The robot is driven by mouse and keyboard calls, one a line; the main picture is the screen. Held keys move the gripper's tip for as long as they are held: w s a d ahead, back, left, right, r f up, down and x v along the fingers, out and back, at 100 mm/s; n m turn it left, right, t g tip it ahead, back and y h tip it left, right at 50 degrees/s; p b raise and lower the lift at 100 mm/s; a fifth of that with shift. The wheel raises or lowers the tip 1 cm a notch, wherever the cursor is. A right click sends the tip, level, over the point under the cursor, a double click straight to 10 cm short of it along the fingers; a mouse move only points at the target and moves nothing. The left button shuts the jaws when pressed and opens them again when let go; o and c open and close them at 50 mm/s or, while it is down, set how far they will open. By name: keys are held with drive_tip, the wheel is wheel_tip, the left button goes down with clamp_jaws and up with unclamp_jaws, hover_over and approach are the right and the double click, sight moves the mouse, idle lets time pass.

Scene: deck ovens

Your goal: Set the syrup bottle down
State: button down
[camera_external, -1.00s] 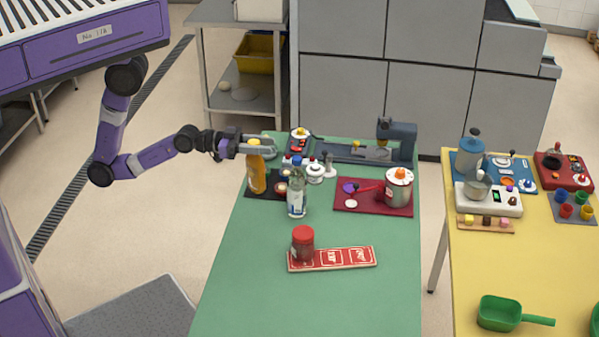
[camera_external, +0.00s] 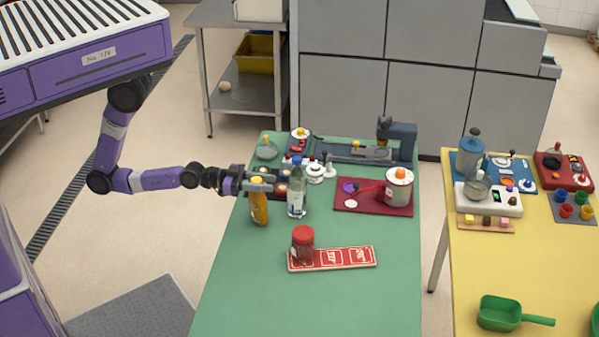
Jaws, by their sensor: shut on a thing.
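The syrup bottle, which I take to be the orange bottle (camera_external: 259,208), is upright over the left part of the green table (camera_external: 330,215). My gripper (camera_external: 262,184) is shut on it near its top, reaching in from the left. The top of the bottle shows just above the fingers. I cannot tell whether its base touches the table or hangs slightly above it.
A clear bottle (camera_external: 297,198) with a pale label stands just right of the held bottle. A red-lidded jar (camera_external: 302,240) stands on a red-and-white board (camera_external: 345,257) nearer the front. A red mat (camera_external: 372,207) holds a pot (camera_external: 398,187). The table's front-left area is clear.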

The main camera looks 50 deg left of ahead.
drive_tip(key=shift+f, duration=0.2)
drive_tip(key=shift+f, duration=0.1)
drive_tip(key=c, duration=1)
unclamp_jaws()
